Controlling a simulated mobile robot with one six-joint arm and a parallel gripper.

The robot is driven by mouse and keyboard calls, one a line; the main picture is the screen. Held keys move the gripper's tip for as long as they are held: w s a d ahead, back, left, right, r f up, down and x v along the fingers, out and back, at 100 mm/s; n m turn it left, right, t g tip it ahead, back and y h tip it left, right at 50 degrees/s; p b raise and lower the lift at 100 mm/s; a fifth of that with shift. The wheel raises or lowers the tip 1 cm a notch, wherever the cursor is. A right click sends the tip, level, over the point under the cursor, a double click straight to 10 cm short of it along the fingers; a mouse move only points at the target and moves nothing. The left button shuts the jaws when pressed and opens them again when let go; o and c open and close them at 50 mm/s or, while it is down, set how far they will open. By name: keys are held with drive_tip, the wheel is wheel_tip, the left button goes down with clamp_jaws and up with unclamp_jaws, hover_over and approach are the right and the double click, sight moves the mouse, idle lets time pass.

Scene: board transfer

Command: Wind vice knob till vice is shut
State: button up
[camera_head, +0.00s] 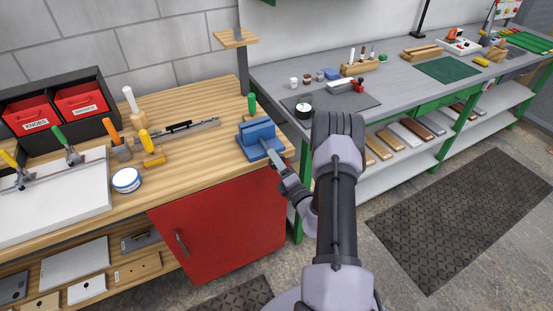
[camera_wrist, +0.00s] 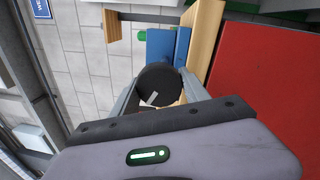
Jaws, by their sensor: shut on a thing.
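The blue vice (camera_head: 257,137) stands at the right front corner of the wooden bench; it also shows in the wrist view (camera_wrist: 161,46). Its round black knob (camera_wrist: 159,82) faces my wrist camera and has a pale mark on its face. My gripper (camera_wrist: 158,93) is shut on the knob, with one finger on each side of it. In the head view my gripper (camera_head: 279,166) reaches the vice from the front right, and the knob is hidden there. I cannot tell how wide the gap between the vice jaws is.
The wooden bench (camera_head: 190,172) holds a blue-and-white tin (camera_head: 126,180), several handled tools and red bins (camera_head: 80,101). A red cabinet door (camera_head: 216,228) is below the vice. A grey bench (camera_head: 270,77) with a dark mat stands behind my arm. Floor at right is clear.

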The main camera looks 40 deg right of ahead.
drive_tip(key=shift+m+p, duration=0.5)
drive_tip(key=shift+m, duration=1.2)
drive_tip(key=o, duration=1.4)
drive_tip(key=shift+h, duration=0.3)
drive_tip(key=shift+c, duration=0.2)
drive_tip(key=shift+s, duration=0.1)
drive_tip(key=p+v, duration=0.2)
drive_tip(key=v, duration=1.5)
drive_tip(key=shift+s, duration=0.15)
